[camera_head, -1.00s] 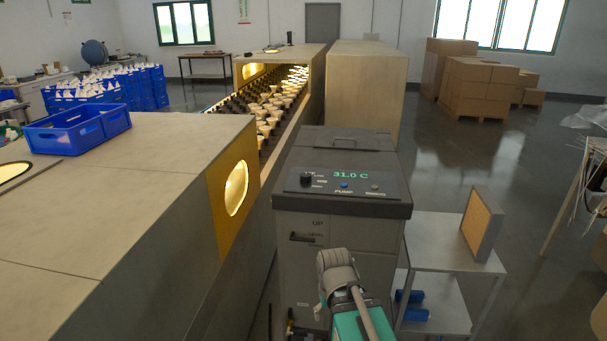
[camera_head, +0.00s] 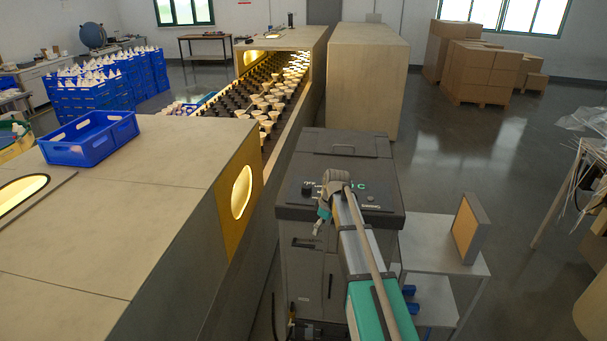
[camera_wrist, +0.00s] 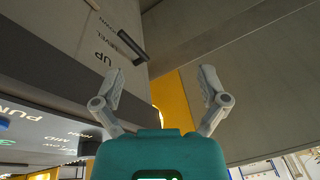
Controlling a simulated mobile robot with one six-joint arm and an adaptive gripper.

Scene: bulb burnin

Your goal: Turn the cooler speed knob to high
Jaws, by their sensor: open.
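The cooler (camera_head: 350,144) is a dark grey box with a sloped control panel on top. The dark speed knob (camera_head: 307,188) shows at the panel's left, just left of my wrist. My arm covers much of the green temperature readout and the pump button in the head view. My gripper (camera_head: 318,229) hangs at the cooler's front edge, below and right of the knob in the picture. In the wrist view my gripper (camera_wrist: 160,72) is open and empty, its two fingers spread apart.
A long conveyor housing (camera_head: 215,200) with a lit round opening stands left of the cooler. A blue crate (camera_head: 90,140) sits on it. A grey cart (camera_head: 440,245) with an upright orange-faced filter (camera_head: 467,230) stands at the right. Open floor lies beyond.

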